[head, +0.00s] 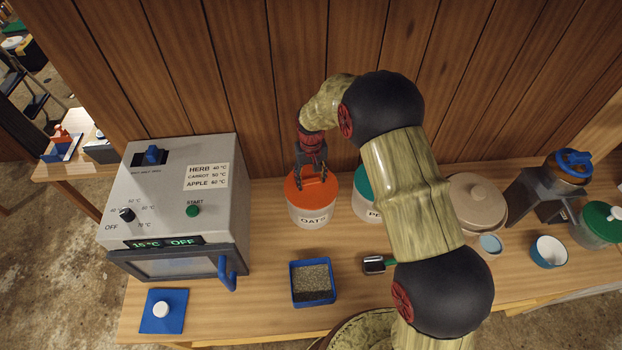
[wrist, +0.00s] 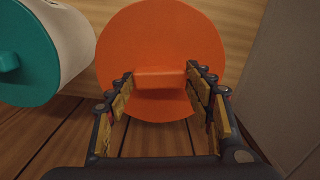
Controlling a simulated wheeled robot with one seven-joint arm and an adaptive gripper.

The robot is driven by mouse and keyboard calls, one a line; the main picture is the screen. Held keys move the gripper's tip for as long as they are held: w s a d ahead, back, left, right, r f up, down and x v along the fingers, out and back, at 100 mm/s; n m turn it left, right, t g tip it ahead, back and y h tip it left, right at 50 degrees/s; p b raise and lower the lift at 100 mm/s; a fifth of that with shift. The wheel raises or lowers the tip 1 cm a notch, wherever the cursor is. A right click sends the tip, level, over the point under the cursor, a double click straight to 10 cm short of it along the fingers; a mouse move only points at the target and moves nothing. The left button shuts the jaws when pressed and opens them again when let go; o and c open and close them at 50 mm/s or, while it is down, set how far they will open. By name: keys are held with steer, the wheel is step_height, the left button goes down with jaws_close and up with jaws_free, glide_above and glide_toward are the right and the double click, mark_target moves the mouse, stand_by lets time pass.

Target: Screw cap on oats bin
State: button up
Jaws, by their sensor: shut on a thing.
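The oats bin (head: 312,219) is a pale translucent tub labelled OATS, standing upright near the back of the bench. The orange cap (head: 301,189) sits on top of it, and I cannot tell how tightly it is seated. My gripper (head: 311,176) reaches down from above and is shut on the cap's raised grip bar. In the wrist view the orange cap (wrist: 200,40) fills the middle, with its grip bar (wrist: 160,78) between the two fingers of my gripper (wrist: 161,82). The bin's body is hidden under the cap in the wrist view.
A grey dryer (head: 180,200) stands close on the left. A teal-lidded bin (head: 363,187) stands just right, partly behind my arm. A blue tray of grain (head: 313,282) lies in front. The wooden wall (head: 270,90) is close behind.

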steer(key=shift+w+r+m, duration=0.1)
steer(key=shift+r+m, duration=0.05)
steer(key=shift+m, duration=0.95)
steer(key=m, duration=0.2)
steer(key=shift+m, duration=1.3)
steer(key=m, duration=0.2)
steer(key=shift+w+m+b, duration=0.1)
steer(key=shift+m+b, duration=0.2)
steer(key=shift+b, duration=0.05)
steer(key=shift+r+m, duration=0.1)
steer(key=shift+m, duration=0.9)
